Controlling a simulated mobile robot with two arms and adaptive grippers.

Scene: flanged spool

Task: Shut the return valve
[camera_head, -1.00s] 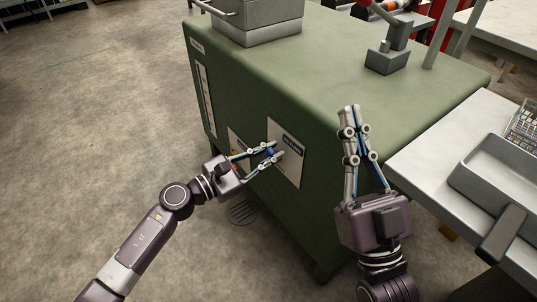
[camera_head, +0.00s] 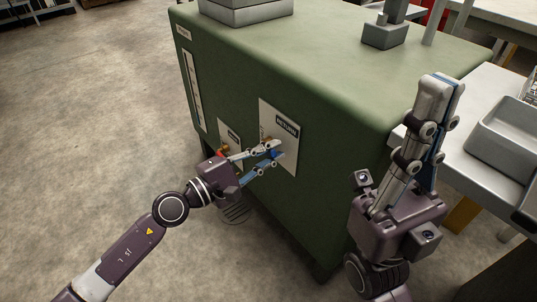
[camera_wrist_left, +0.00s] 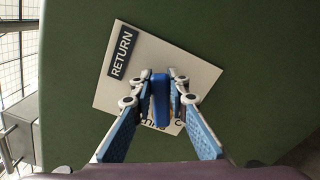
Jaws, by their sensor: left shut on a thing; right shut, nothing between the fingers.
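The return valve sits on a pale plate (camera_head: 287,118) labelled RETURN on the green cabinet's side. The plate also shows in the left wrist view (camera_wrist_left: 187,62), tilted in the picture. The valve's blue handle (camera_wrist_left: 160,99) lies between my left gripper's fingers. My left gripper (camera_head: 275,150) is shut on this handle in front of the plate; the fingers hide much of the valve body. It also shows in the left wrist view (camera_wrist_left: 161,90). My right gripper (camera_head: 440,82) is shut and empty, pointing up beside the cabinet's right edge.
A second pale plate (camera_head: 230,128) with a brass fitting and a red part is left of the return plate, partly behind my left gripper. The green cabinet (camera_head: 330,70) has a grey block (camera_head: 385,35) on top. A white table with a grey tray (camera_head: 505,135) stands at right.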

